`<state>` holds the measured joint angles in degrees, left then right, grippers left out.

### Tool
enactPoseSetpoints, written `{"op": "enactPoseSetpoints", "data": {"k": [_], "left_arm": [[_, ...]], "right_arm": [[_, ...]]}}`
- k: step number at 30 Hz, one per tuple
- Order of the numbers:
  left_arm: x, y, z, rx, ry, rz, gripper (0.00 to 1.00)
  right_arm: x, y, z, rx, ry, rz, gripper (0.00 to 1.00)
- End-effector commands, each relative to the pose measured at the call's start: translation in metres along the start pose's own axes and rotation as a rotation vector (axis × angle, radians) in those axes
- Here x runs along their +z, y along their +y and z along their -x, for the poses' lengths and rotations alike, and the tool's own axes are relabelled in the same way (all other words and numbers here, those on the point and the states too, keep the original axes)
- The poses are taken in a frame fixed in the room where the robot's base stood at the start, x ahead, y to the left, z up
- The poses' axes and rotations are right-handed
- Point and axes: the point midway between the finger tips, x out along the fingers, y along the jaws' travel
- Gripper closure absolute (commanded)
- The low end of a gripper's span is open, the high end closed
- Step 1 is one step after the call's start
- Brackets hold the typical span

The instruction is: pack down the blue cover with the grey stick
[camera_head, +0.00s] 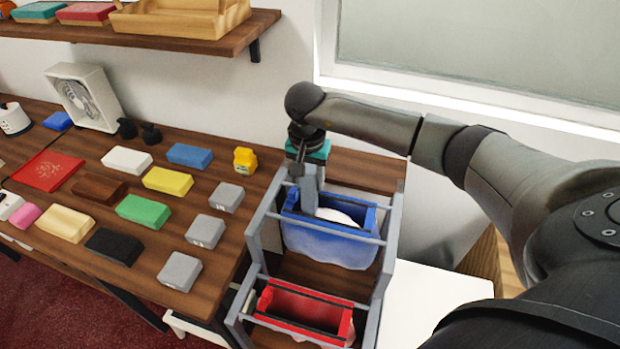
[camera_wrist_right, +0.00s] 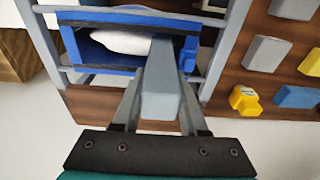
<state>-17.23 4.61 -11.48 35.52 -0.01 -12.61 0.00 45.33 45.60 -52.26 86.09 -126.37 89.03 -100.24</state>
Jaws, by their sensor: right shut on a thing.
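The blue cover (camera_head: 330,243) hangs in the upper bay of a grey rack, with blue rims around its opening. A white, rounded thing (camera_head: 338,214) shows inside it; it also appears in the wrist view (camera_wrist_right: 120,42). My right gripper (camera_head: 304,165) is above the back left part of the cover, shut on the grey stick (camera_head: 309,187). In the right wrist view, the stick (camera_wrist_right: 160,85) is between the fingers (camera_wrist_right: 158,112), and its far end reaches over the right side of the blue opening. Whether its tip touches anything inside is hidden. My left gripper is out of view.
A red bin (camera_head: 345,325) sits in the front bay of the grey rack (camera_head: 388,240). Several coloured blocks, a yellow bottle (camera_head: 245,160) and a white fan box (camera_head: 85,97) stand on the counter to the left. A wall shelf (camera_head: 190,42) hangs above.

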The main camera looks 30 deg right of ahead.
Motion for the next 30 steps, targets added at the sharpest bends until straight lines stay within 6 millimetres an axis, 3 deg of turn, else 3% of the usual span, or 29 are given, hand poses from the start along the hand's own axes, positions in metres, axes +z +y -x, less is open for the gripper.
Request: {"op": "enactPoseSetpoints", "data": {"k": [11, 30], "left_arm": [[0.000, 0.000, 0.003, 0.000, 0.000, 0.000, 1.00], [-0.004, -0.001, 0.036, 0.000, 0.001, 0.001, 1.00]], "right_arm": [[-0.001, 0.000, 0.003, 0.000, 0.000, 0.000, 1.00], [-0.007, 0.000, 0.053, 0.000, 0.001, 0.000, 1.00]]}}
